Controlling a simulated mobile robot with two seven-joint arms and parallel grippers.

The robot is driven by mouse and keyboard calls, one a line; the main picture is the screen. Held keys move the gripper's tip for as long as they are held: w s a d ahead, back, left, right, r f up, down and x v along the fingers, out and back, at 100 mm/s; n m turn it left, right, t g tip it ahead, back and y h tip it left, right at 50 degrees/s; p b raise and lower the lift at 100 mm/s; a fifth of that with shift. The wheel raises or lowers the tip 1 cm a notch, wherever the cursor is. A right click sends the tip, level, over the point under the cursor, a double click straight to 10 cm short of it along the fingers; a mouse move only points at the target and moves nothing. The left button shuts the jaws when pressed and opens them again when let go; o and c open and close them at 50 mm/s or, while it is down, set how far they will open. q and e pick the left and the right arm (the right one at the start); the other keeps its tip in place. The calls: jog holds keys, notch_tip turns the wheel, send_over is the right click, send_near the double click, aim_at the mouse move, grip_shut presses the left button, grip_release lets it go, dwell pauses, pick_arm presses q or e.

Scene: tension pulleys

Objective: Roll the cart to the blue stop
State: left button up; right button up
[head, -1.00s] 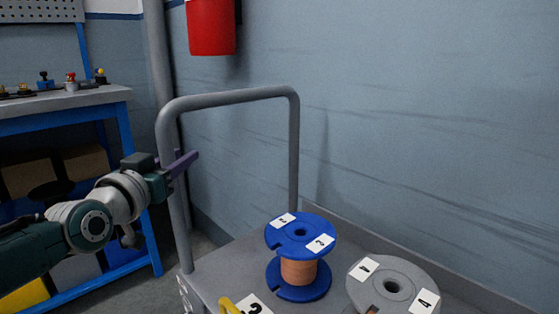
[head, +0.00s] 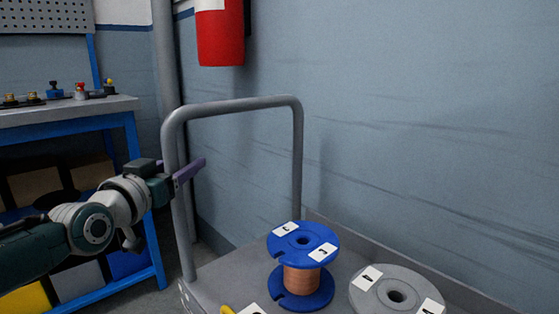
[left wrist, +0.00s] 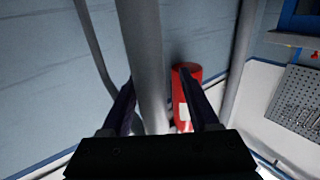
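The cart's grey tubular handle (head: 240,103) rises from its grey deck (head: 225,275). My left gripper (head: 182,174) is at the handle's left post, with its purple fingers on either side of it. In the left wrist view the post (left wrist: 146,60) passes between the fingers. The left finger is close to it and a gap shows at the right finger, so the gripper (left wrist: 158,90) looks open around the post. A blue spool with copper-coloured winding (head: 303,243) and a grey spool (head: 397,297) stand on the deck. The blue stop cannot be made out. My right gripper is out of view.
A blue-framed workbench (head: 70,112) with small parts on top stands at the left. A red extinguisher (head: 220,40) hangs on the wall, also visible in the left wrist view (left wrist: 182,110). The grey-blue wall (head: 430,120) runs close along the cart's far side.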

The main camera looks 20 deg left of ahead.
pick_arm(q)
jog(key=shift+d, duration=0.1)
jog(key=s+d+p, duration=0.2)
jog(key=s+p, duration=0.2)
jog(key=s, duration=0.5)
jog(key=shift+s, duration=0.4)
